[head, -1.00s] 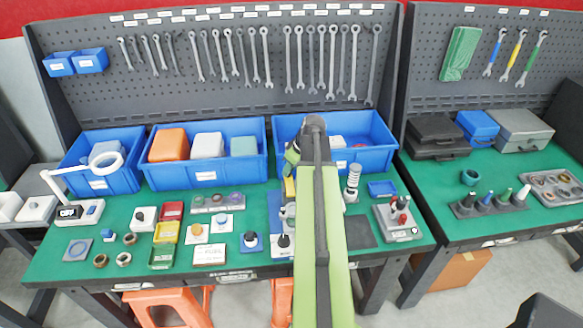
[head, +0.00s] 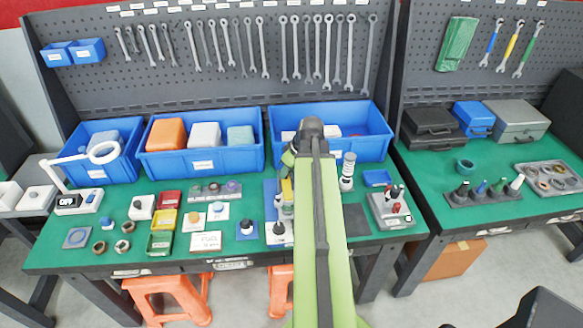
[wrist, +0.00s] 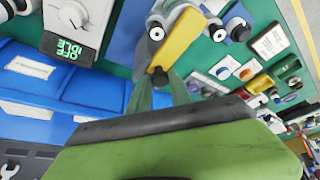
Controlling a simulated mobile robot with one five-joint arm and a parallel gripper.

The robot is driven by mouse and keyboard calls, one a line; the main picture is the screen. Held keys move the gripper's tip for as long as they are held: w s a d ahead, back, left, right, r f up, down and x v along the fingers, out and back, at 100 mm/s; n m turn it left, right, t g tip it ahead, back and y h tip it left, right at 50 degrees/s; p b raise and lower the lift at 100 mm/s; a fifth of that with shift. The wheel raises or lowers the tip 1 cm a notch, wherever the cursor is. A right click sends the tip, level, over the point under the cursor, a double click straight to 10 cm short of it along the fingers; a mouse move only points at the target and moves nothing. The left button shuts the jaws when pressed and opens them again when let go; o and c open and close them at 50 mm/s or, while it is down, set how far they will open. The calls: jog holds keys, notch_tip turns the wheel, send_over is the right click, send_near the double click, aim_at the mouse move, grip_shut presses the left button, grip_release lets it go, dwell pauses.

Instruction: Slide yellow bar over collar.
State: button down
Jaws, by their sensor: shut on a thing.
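The yellow bar (wrist: 181,45) lies slantwise across the grey-and-white fixture in the wrist view, with a dark knob (wrist: 158,75) at its near end. In the head view the yellow bar (head: 287,190) shows just left of my arm, over the blue base. My gripper (wrist: 159,84) is shut on the yellow bar at its dark-knob end. A grey part with a white round face (wrist: 156,33) sits beside the bar, and another white round face (wrist: 217,33) is on its other side. I cannot tell which part is the collar. My arm hides much of the fixture in the head view.
A box with a green-lit display (wrist: 68,47) and a white dial stands left of the fixture in the wrist view. Blue bins (head: 205,137) line the back. A white spring-like post (head: 347,172) stands just right of my arm. Small parts crowd the bench's left half.

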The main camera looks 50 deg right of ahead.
jog(key=c, duration=1.2)
grip_release()
jog(key=shift+s+a, duration=0.15)
jog(key=shift+a, duration=0.1)
jog(key=shift+c, duration=0.2)
jog(key=shift+o, duration=0.4)
jog(key=shift+d, duration=0.1)
jog(key=p+v, duration=1.6)
jog(key=v, duration=0.1)
jog(key=shift+r, duration=0.2)
